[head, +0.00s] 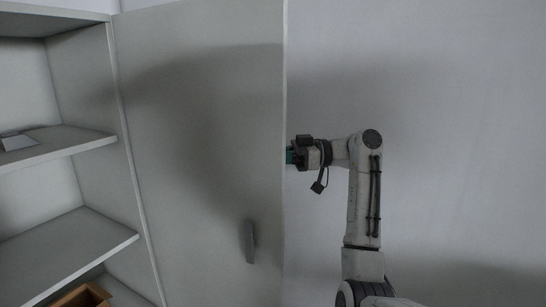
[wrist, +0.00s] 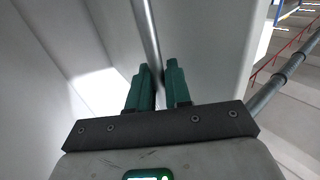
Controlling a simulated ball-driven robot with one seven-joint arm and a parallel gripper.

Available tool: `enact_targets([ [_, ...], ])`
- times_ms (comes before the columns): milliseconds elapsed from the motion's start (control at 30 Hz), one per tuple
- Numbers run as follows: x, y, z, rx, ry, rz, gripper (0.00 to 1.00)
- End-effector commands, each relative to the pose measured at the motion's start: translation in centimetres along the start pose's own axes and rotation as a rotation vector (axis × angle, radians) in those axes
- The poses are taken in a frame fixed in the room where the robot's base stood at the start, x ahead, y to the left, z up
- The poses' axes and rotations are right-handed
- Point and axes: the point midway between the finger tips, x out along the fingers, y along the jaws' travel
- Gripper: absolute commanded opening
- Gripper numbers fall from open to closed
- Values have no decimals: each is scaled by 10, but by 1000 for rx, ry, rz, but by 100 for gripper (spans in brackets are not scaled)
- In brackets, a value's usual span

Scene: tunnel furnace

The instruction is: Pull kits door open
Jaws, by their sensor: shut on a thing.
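The kits door (head: 200,130) is a tall, plain grey-white panel. It stands open, swung out from the right side of the cabinet. A small grey handle-like piece (head: 250,242) sits on its visible face, low and near the free edge. My gripper (head: 290,155) is at the door's free edge, about mid-height in the head view, with its tips partly hidden by the door.
The open cabinet with grey shelves (head: 70,235) is on the left. A small light object (head: 16,142) lies on one shelf and a brown wooden box (head: 85,296) is low down. A plain wall (head: 450,120) is on the right. The wrist view shows a grey pipe (wrist: 268,95) and red rails at right.

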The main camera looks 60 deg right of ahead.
Motion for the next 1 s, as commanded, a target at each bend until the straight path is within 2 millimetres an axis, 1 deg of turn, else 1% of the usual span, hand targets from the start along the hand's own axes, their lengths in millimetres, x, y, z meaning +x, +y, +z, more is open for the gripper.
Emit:
enact_targets([
  [33,9,-1,-3,-1,1,-13,0],
  [100,9,-1,-3,-1,1,-13,0],
  [133,9,-1,-3,-1,1,-13,19],
  [300,7,-1,-2,-1,0,-10,35],
  [667,3,-1,-1,-1,-1,-5,35],
  [733,0,0,0,-1,-1,-3,35],
  [867,-15,0,0,-1,-1,-1,35],
  [1000,-42,0,0,-1,0,-2,35],
])
